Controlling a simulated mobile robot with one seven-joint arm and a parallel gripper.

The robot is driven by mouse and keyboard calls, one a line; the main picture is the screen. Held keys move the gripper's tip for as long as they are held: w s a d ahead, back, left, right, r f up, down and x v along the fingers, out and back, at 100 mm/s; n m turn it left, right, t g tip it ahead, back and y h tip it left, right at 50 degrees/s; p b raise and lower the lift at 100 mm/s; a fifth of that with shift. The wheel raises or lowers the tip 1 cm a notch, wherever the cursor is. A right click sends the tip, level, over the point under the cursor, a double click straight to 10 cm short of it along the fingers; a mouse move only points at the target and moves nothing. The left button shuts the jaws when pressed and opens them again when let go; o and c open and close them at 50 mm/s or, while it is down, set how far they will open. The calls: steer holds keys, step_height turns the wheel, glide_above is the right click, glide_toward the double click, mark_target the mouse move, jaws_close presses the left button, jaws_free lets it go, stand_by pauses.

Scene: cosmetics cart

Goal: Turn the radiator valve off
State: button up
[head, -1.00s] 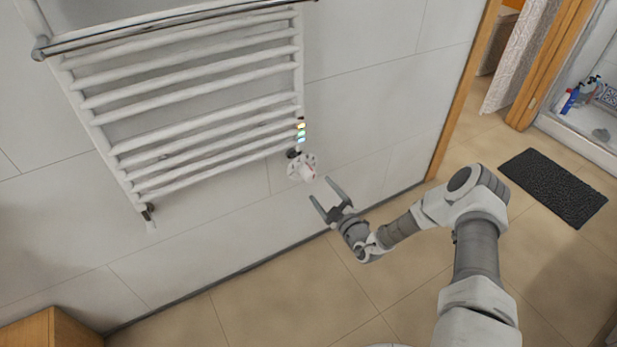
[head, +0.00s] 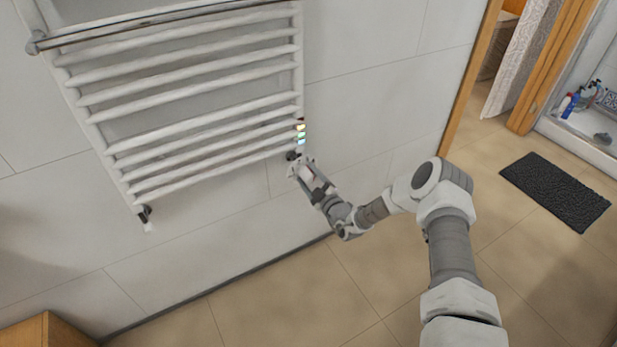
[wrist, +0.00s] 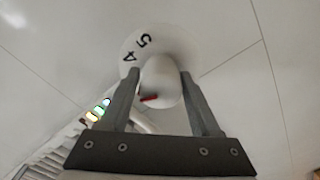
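The radiator valve (head: 293,171) is a white round dial at the lower right corner of the towel radiator. In the wrist view my gripper (wrist: 160,74) is open, with one finger on each side of the knob. The fingertips are close to the knob's sides; I cannot tell whether they touch.
The white towel radiator (head: 190,108) is on the tiled wall above and left of the valve. Small coloured lights (head: 300,131) sit just above the valve. A wooden cabinet (head: 45,332) stands at lower left. The floor around a dark mat (head: 555,190) is clear.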

jaws_close()
steer(key=shift+n, duration=0.3)
steer(key=n, duration=0.5)
steer(key=shift+p, duration=0.4)
steer(key=n+p, duration=0.2)
steer(key=n, duration=0.4)
steer(key=shift+d+n, duration=0.1)
steer(key=shift+n, duration=0.2)
steer(key=n+p, duration=0.2)
steer(key=n, duration=0.4)
steer(key=shift+f, duration=0.1)
steer(key=n+p, duration=0.1)
steer(key=n, duration=0.4)
steer(key=shift+f+n+p, duration=0.1)
steer(key=shift+n+p, duration=0.2)
steer(key=shift+n, duration=0.1)
steer(key=shift+d, duration=0.1)
